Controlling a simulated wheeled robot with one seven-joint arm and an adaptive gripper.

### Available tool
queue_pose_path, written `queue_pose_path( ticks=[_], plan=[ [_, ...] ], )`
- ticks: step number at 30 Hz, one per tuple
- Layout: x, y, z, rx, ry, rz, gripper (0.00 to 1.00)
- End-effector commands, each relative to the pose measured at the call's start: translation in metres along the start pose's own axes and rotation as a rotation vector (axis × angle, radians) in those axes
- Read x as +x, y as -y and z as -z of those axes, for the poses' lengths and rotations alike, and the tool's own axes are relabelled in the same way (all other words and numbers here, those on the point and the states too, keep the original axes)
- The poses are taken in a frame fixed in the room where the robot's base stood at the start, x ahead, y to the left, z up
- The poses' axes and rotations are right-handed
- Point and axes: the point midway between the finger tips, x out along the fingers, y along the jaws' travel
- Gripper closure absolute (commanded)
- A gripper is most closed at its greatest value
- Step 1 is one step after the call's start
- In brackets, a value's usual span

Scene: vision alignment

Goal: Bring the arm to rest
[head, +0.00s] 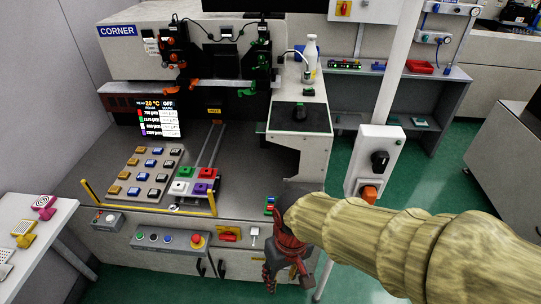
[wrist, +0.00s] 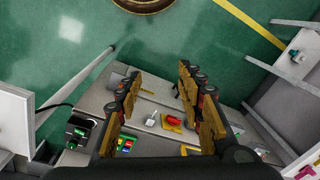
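My arm (head: 390,245) reaches in from the right side of the head view, in a tan, ribbed sleeve. My gripper (head: 285,272) hangs down at the front right corner of the machine bench (head: 130,217). In the wrist view my gripper (wrist: 157,88) shows two fingers with wood-coloured pads set well apart. It is open and nothing is between the fingers. Beyond them lie the bench front and the green floor. In the head view the fingertips are small and dark.
A white post with a switch box (head: 378,160) stands right of my gripper. A panel with a red emergency button (head: 197,240) and a red switch (head: 229,234) are on the bench front. A small table (head: 30,225) is at left. Green floor (head: 345,285) lies below my arm.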

Motion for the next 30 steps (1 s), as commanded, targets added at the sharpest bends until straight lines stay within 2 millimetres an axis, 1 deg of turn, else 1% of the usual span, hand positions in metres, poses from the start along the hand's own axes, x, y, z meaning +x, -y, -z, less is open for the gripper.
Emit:
queue_pose_path(
  ticks=[1,6,8,9,15,18,20,23,30],
  plan=[
    [-0.018,-0.014,-0.008,0.028,-0.029,-0.011,0.62],
    [-0.066,-0.056,-0.035,0.105,-0.135,-0.059,0.62],
    [-0.082,-0.069,-0.041,0.138,-0.189,-0.076,0.62],
    [-0.094,-0.077,-0.045,0.162,-0.227,-0.087,0.62],
    [-0.148,-0.108,-0.064,0.288,-0.406,-0.133,0.62],
    [-0.168,-0.120,-0.072,0.339,-0.466,-0.156,0.62],
    [-0.173,-0.125,-0.075,0.362,-0.481,-0.164,0.62],
    [-0.174,-0.130,-0.077,0.383,-0.482,-0.169,0.62],
    [-0.174,-0.131,-0.077,0.386,-0.481,-0.170,0.62]
  ],
)
